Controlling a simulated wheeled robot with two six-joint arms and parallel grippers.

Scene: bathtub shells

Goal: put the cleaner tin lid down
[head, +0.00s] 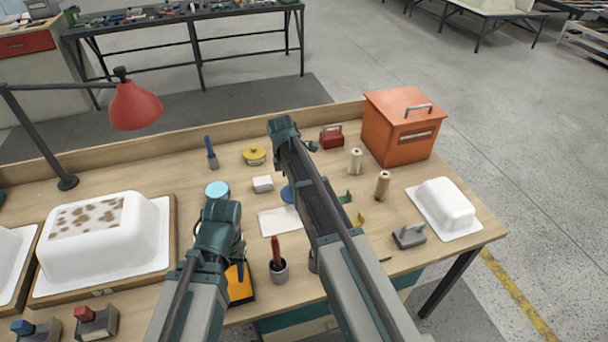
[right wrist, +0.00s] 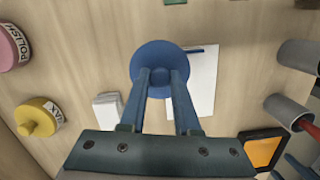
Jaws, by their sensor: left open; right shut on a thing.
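The blue cleaner tin lid (right wrist: 160,66) is a round disc with a central knob, held between the fingertips of my right gripper (right wrist: 165,78). It overlaps the edge of a white sheet (right wrist: 205,75) in the right wrist view; I cannot tell whether it touches the bench. In the head view my right arm covers most of the lid (head: 287,194). A round tin with a light blue top (head: 217,189), perhaps the cleaner tin, stands left of it. My left gripper (head: 222,222) is near that tin, its fingers mostly hidden.
A white block (head: 263,184) and a yellow wax tin (head: 254,155) are near the lid. A pink polish tin (right wrist: 12,48) shows in the right wrist view. A grey cup (head: 278,270) and orange pad (head: 239,283) stand in front. An orange box (head: 400,135) is at the back right.

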